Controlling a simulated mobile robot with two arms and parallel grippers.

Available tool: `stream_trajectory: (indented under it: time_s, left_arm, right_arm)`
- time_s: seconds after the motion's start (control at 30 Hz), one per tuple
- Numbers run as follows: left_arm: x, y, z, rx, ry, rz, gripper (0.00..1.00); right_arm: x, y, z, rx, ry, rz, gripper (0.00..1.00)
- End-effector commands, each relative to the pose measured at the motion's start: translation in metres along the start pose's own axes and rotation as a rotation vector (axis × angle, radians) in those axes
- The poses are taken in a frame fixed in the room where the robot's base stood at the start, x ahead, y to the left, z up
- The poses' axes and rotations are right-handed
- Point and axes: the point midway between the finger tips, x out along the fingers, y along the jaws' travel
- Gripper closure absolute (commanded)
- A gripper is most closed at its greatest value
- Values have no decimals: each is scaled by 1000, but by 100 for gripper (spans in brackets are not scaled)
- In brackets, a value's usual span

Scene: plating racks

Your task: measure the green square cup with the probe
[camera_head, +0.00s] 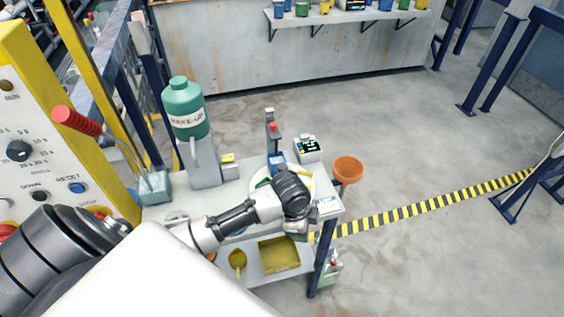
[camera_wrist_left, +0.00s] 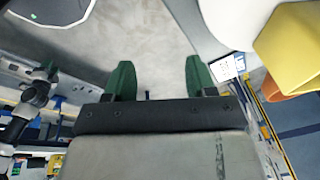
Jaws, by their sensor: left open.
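My left arm reaches over the small cart, and its gripper (camera_head: 298,230) is at the cart's front right edge. In the left wrist view the two dark green fingers (camera_wrist_left: 158,80) are apart with nothing between them. A white round plate (camera_head: 304,178) on the cart top is partly hidden by my arm. A bit of green shows at its left, but I cannot tell whether it is the green square cup. Behind it are a blue item (camera_head: 277,159) and an upright post with a red part (camera_head: 273,127). A meter with a lit display (camera_head: 308,146) stands beside them. I cannot clearly pick out the probe.
A green MAKE-UP bottle (camera_head: 185,108) stands on a grey stand at the cart's left. An orange bowl (camera_head: 348,168) is at its right edge. A yellow tray (camera_head: 279,254) is on the lower shelf. A wall shelf (camera_head: 345,15) holds several cups. The right floor is mostly clear.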

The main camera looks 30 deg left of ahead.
Motion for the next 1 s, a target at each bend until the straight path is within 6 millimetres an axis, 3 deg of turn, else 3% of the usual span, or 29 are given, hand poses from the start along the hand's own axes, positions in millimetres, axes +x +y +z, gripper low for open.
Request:
stream_trajectory:
  time_s: [0.27, 0.47, 0.6, 0.77, 1.0]
  left_arm:
    - [-60, -61, 5, 333, -72, 42, 44]
    - [-140, -112, 28, 635, -151, 129, 44]
    - [-168, -140, 47, 709, -158, 167, 44]
    - [-176, -148, 54, 735, -153, 181, 44]
    - [-143, -144, 61, 734, -152, 183, 44]
  right_arm:
    - [-4, -3, 0, 2, -2, -4, 57]
    - [-8, -3, 0, 2, -1, -4, 57]
    - [-7, -3, -1, 2, 0, -4, 57]
    - [-8, -3, -2, 2, 1, -3, 57]
    - [-19, -2, -4, 2, 2, -3, 57]
